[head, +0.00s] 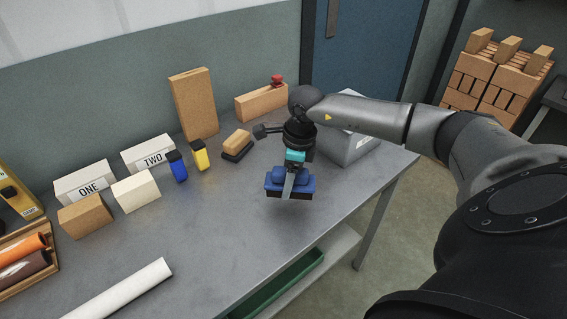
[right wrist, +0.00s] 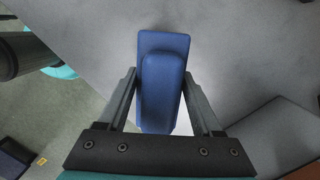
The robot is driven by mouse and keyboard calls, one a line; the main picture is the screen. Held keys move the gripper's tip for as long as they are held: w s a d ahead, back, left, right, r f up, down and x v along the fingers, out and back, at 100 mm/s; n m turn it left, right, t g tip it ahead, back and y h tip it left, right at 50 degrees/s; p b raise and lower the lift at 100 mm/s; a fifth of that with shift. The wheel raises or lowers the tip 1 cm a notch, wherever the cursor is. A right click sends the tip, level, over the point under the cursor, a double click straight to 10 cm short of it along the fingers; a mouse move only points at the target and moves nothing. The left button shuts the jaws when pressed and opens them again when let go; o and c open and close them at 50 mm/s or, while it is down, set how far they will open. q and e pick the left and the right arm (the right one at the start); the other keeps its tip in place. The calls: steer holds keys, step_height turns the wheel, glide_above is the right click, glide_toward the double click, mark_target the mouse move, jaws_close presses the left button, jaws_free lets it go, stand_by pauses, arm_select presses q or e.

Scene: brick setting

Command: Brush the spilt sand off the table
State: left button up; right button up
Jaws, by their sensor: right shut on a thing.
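My right gripper (head: 289,178) is shut on a blue brush (head: 272,184) with dark bristles below, over the right part of the grey table (head: 225,215). In the right wrist view the brush (right wrist: 163,90) sits between the two fingers (right wrist: 160,105). I cannot tell whether its bristles touch the table. I cannot make out any sand on the table; some may lie hidden under the brush or arm. My left gripper is not in view.
Blocks marked ONE (head: 88,186) and TWO (head: 148,153), a blue bottle (head: 177,167), a yellow bottle (head: 199,156) and a wood-topped brush (head: 237,142) stand behind. A white roll (head: 125,287) lies front left. A grey box (head: 352,148) is at right; a green tray (head: 285,285) is below.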

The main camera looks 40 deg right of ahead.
step_height(320, 180, up, 2)
steer(key=shift+r+p, duration=0.1)
steer(key=shift+p, duration=0.4)
steer(key=shift+r+p, duration=0.4)
steer(key=shift+r, duration=0.25)
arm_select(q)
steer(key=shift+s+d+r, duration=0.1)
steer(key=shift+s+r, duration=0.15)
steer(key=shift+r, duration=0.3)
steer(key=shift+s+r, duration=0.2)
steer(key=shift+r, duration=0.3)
